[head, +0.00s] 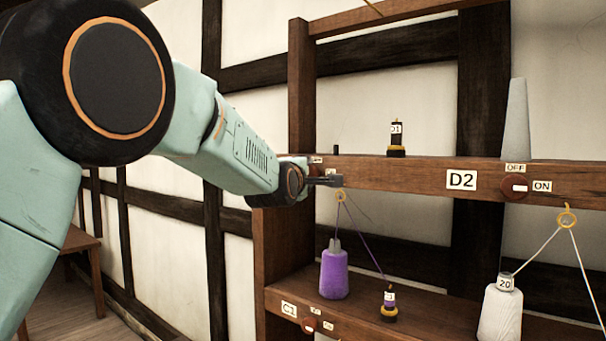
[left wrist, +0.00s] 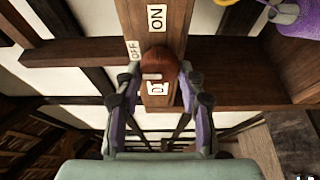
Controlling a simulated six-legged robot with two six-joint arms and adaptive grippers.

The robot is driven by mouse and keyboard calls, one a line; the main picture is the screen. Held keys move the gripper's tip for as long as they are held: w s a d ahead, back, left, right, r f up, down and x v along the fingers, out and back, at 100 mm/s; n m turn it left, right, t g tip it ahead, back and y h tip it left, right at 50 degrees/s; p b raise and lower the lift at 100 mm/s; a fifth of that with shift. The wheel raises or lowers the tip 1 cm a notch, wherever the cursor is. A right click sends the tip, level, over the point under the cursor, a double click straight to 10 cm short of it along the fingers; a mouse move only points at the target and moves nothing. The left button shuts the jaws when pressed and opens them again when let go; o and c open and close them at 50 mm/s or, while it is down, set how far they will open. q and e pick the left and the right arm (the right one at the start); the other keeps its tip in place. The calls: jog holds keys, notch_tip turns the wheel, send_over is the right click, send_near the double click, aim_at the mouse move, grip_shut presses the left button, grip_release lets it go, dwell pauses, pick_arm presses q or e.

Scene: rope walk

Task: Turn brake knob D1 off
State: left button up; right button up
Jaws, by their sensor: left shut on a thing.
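Brake knob D1 (left wrist: 158,62) is a round red-brown knob on a wooden beam, seen in the left wrist view. Its OFF label (left wrist: 134,50) is at its upper left, its ON label (left wrist: 157,17) above, and a partly hidden D label (left wrist: 157,88) below. A short white bar on the knob lies roughly level across the picture. My left gripper (left wrist: 157,74) is shut on the knob, one finger on each side. In the head view my left gripper (head: 327,181) is at the beam's left end and mostly hides the knob. My right gripper is not in view.
Knob D2 (head: 515,187) sits farther right on the same beam (head: 410,176). A dark bobbin (head: 397,139) and a grey cone (head: 516,120) stand above.

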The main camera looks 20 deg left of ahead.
pick_arm(q)
jog(key=shift+r, duration=0.15)
jog(key=o, duration=1.1)
jog(key=shift+w+d, duration=0.3)
jog(key=shift+d, duration=0.05)
jog(key=s, duration=1.2)
jog(key=shift+d, duration=0.25)
jog(key=shift+s, duration=0.1)
jog(key=shift+a, duration=0.1)
